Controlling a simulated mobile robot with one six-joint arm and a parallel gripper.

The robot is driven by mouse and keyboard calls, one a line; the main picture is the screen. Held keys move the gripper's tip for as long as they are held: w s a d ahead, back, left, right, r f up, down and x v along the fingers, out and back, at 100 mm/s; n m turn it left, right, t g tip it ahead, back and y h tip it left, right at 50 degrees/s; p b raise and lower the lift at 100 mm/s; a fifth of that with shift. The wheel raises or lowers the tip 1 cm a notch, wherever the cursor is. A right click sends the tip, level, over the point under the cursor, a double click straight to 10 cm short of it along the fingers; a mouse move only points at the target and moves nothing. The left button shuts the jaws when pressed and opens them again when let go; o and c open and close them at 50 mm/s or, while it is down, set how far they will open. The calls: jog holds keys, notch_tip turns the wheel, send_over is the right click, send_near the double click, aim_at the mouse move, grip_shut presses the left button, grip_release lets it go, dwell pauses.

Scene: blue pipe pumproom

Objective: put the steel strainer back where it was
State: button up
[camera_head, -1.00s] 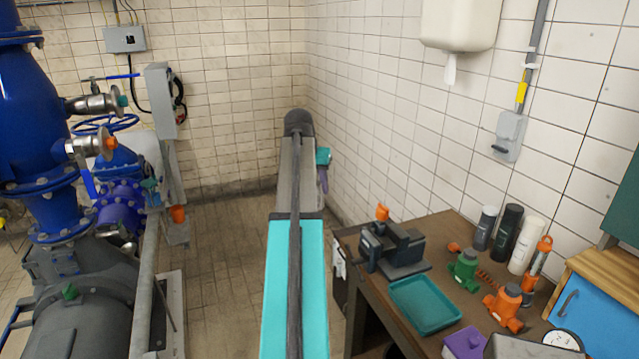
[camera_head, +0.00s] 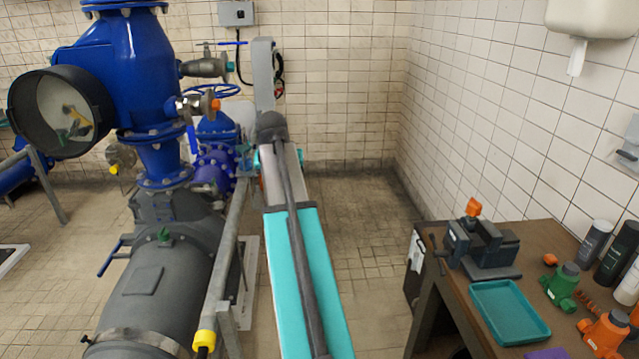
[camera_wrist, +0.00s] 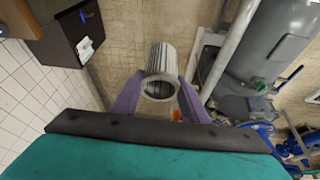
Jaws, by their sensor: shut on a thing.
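The steel strainer (camera_wrist: 160,62) is a ribbed grey cylinder with an open near end. In the wrist view it sits between the two purple fingers of my gripper (camera_wrist: 159,92), which is shut on it. The floor lies below it, with nothing seen touching it but the fingers. In the head view my arm hides both strainer and fingers. A large blue valve body (camera_head: 135,55) stands at the left, with a wide black-rimmed round opening (camera_head: 103,97) facing me. Something yellow-green shows inside that opening, too small to make out.
A grey pipe rail (camera_head: 222,255) and a big grey cylinder (camera_head: 155,290) stand left of my arm. A brown workbench (camera_head: 545,240) with a vise (camera_head: 483,245) and a teal tray (camera_head: 506,312) is at the right. Tiled floor (camera_head: 370,240) is clear between arm and bench.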

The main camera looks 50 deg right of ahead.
jog(key=w+a+f+n+t+b, duration=0.1)
jog(key=w+a+f+n, duration=0.15)
jog(key=a, duration=0.45)
jog(key=w+a+f+n+y+b, duration=0.1)
jog(key=w+a, duration=0.3)
jog(key=a, duration=0.4)
jog(key=w+a+f+n+t+b, duration=0.1)
jog(key=w+a, duration=0.2)
jog(key=a, duration=0.4)
jog(key=w+a+f+n+y+b, duration=0.1)
jog(key=a+f+n, duration=0.1)
jog(key=a, duration=1)
jog(key=w+a+f+n+y+b, duration=0.1)
jog(key=a+f+n+b, duration=0.1)
jog(key=a, duration=1.1)
jog(key=shift+a+f+n, duration=0.3)
jog(key=shift+f+n, duration=0.15)
jog(key=shift+n, duration=0.3)
jog(key=shift+d, duration=0.1)
